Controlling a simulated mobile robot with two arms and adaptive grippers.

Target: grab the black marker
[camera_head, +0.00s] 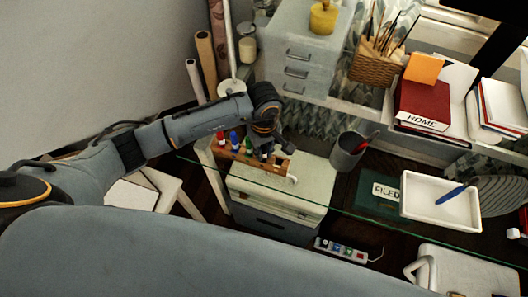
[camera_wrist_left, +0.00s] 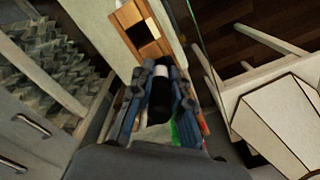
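The black marker (camera_wrist_left: 160,98) stands between the fingers of my left gripper (camera_wrist_left: 163,70) in the left wrist view. It has a black cap and a white band, and the fingers press close on both its sides. In the head view my left gripper (camera_head: 277,148) is over the wooden marker holder (camera_head: 222,151) and partly hides it. The holder also shows in the left wrist view (camera_wrist_left: 128,16), with a dark empty slot beyond the marker. A red marker (camera_head: 221,138), a blue marker (camera_head: 234,139) and a green marker (camera_head: 248,145) stand in it. My right gripper is out of view.
The holder is on a glass desk, above a pale box (camera_head: 300,190). A dark pen cup (camera_head: 346,152) stands to the right. A white tray (camera_head: 425,208) with a blue pen lies farther right. Grey drawers (camera_head: 292,52) and a wicker basket (camera_head: 375,66) stand behind.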

